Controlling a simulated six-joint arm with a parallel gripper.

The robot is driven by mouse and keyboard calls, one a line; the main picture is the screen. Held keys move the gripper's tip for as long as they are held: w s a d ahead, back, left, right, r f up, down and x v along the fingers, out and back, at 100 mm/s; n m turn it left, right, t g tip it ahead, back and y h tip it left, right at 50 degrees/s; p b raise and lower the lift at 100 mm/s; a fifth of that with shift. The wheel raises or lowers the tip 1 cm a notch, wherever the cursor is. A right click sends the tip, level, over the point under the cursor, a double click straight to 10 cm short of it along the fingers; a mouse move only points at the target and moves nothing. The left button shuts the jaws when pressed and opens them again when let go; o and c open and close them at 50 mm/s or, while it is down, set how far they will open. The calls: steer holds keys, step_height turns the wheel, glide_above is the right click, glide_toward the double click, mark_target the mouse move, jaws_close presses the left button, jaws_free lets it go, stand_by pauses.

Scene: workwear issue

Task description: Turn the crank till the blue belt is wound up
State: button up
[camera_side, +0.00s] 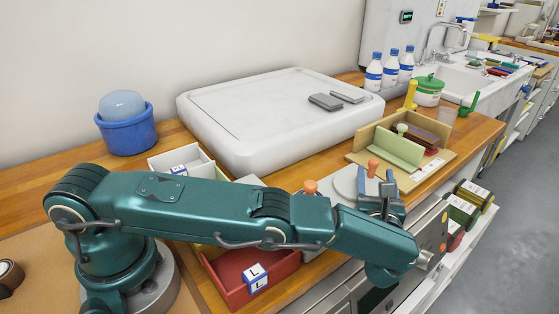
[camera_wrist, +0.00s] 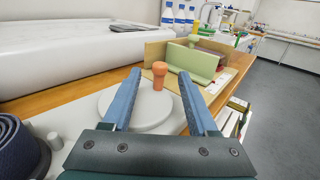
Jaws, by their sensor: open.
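My gripper (camera_wrist: 160,78) is open, its two blue fingers pointing forward; it also shows in the side view (camera_side: 378,186). An orange crank knob (camera_wrist: 158,70) stands upright on a round pale grey disc (camera_wrist: 118,110). It appears between the fingertips in the wrist view, and I cannot tell whether they touch it. In the side view, the knob (camera_side: 373,166) shows just behind the fingers and the disc (camera_side: 343,182) is partly hidden by my arm. A dark blue coil (camera_wrist: 14,150), probably the blue belt, is at the wrist view's left edge; my arm hides that area in the side view.
A green panel (camera_side: 396,150) in a wooden tray stands just beyond the disc. A large white slab (camera_side: 235,140) fills the back. A second orange knob (camera_side: 310,186) shows behind my arm. A red bin (camera_side: 232,277) is in front. The bench's right edge is close.

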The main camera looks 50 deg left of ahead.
steer(key=shift+v, duration=0.9)
